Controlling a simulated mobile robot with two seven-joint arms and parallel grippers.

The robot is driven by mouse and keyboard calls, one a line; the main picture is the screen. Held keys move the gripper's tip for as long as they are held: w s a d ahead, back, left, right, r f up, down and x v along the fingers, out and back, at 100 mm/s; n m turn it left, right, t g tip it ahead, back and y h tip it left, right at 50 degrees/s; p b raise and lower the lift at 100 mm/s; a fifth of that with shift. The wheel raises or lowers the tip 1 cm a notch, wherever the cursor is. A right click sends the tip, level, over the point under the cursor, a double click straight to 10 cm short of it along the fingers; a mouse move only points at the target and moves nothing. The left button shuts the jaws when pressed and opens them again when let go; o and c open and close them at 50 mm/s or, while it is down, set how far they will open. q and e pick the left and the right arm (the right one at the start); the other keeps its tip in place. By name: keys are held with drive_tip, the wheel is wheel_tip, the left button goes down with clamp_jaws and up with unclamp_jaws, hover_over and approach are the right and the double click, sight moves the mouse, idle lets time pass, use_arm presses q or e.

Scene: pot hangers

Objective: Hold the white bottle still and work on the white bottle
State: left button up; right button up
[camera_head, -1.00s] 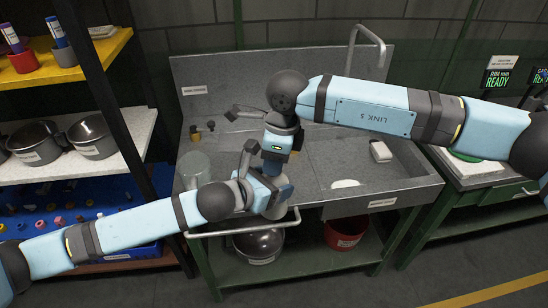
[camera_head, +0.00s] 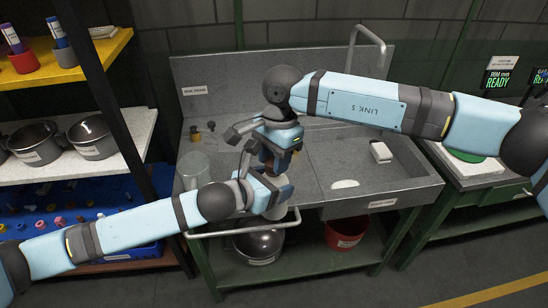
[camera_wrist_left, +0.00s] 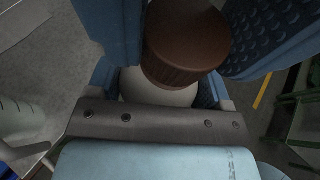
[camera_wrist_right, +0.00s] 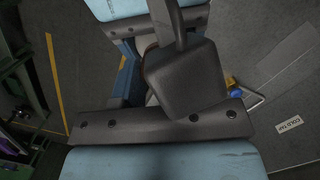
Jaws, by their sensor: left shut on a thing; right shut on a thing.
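The white bottle shows below my left gripper (camera_head: 272,192) in the head view (camera_head: 277,212), mostly hidden by the gripper. In the left wrist view its white body (camera_wrist_left: 150,90) sits between my left gripper's blue fingers, which are shut on it. A ribbed brown cap (camera_wrist_left: 185,45) sits on top of the bottle. My right gripper (camera_head: 278,158) is directly above the left one, its large blue fingers closed on either side of the cap in the left wrist view. The right wrist view is largely blocked by grey gripper parts, and the cap is hidden there.
A grey sink bench (camera_head: 330,150) lies behind the grippers, with a clear jar (camera_head: 195,168) at its left. A white block (camera_head: 380,151) lies in the basin. A shelf rack with pots (camera_head: 92,137) stands left. A red bucket (camera_head: 345,234) is below.

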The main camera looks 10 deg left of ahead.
drive_tip(key=shift+w, duration=0.1)
drive_tip(key=o, duration=1)
